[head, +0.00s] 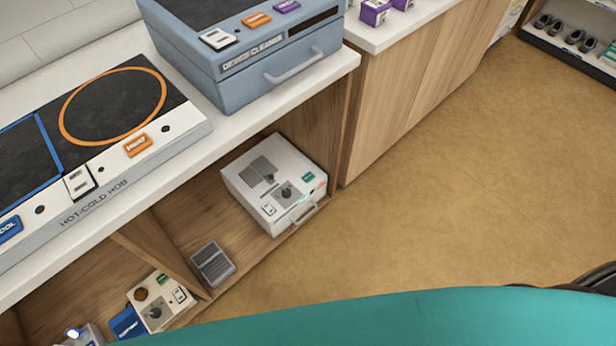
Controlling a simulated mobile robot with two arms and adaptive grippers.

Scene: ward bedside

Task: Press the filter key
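No key that I can read as "filter" shows in the head view. The blue-grey device cleaner (245,60) on the counter has an orange key (257,20) and a purple key (287,6), with labels too small to read. A white box device (275,185) on the shelf below has a green key (308,177), a dark knob and a front handle. A cream device (160,303) at lower left also has a small green key (162,279) and a knob. Neither of my grippers is in view.
The hot-cold hob (110,165) lies on the white counter at left, with an orange key (137,146). A grey pedal-like block (212,264) sits on the lower shelf. Purple boxes (374,12) stand on the counter behind. The brown floor (440,200) at right is clear.

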